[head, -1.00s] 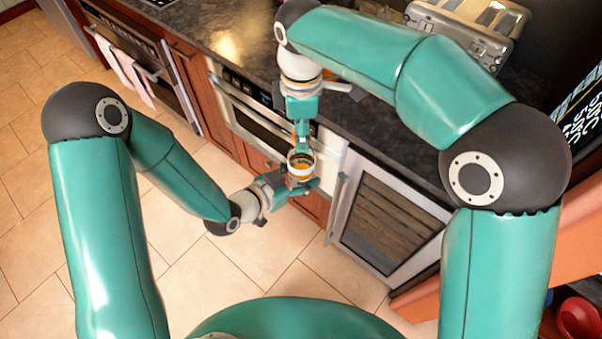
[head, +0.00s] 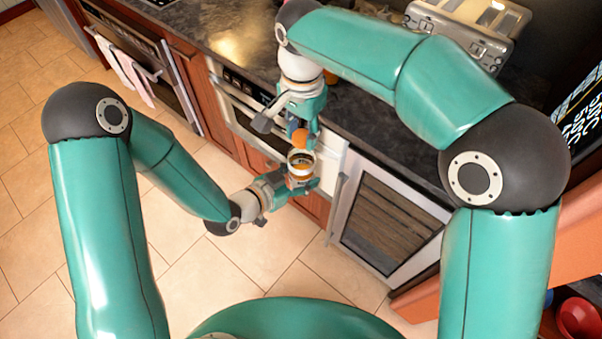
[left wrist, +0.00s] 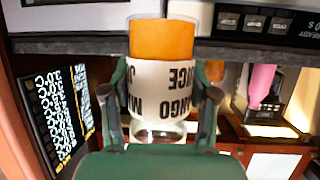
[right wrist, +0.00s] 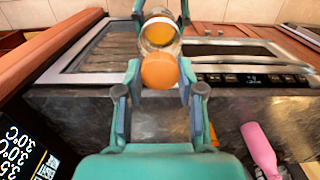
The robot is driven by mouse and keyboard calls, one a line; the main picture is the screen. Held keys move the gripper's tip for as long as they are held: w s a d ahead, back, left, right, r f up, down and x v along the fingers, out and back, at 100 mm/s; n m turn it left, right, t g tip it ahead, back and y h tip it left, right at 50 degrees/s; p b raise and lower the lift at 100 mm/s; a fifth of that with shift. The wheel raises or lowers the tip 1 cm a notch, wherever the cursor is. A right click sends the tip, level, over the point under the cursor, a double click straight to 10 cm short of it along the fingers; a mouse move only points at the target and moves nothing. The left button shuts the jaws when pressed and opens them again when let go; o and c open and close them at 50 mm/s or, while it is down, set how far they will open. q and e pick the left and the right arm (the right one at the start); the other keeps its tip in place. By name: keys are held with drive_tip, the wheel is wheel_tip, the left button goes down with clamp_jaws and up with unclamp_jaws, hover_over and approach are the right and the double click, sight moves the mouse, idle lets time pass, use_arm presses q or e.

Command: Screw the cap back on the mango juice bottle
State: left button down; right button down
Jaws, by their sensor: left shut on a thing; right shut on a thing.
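The mango juice bottle (head: 301,168) is a clear jar with orange juice and a white label, and its open mouth faces up in the head view. My left gripper (head: 290,182) is shut around its sides; the left wrist view shows the bottle (left wrist: 162,90) between both fingers, label upside down. The orange cap (head: 300,138) is held by my right gripper (head: 301,140), on the counter side of the bottle mouth. In the right wrist view the cap (right wrist: 160,71) sits between the fingertips and overlaps the near edge of the open bottle (right wrist: 160,32). The mouth is uncovered.
The dark countertop (head: 222,38) and the drawer microwave front (head: 245,108) lie just behind the grippers. A glass-fronted cooler (head: 385,215) stands to the right. A toaster (head: 465,30) is on the counter. The tiled floor in front is clear.

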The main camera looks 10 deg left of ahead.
drive_tip(key=m, duration=0.4)
drive_tip(key=shift+w+m, duration=0.1)
drive_tip(key=shift+m, duration=0.2)
drive_tip(key=m, duration=0.4)
drive_tip(key=shift+d+m, duration=0.1)
drive_tip(key=shift+m, duration=0.3)
drive_tip(key=c, duration=0.7)
unclamp_jaws()
drive_tip(key=shift+o, duration=0.2)
drive_tip(key=shift+r, duration=0.1)
wheel_tip(320, 180, up, 12)
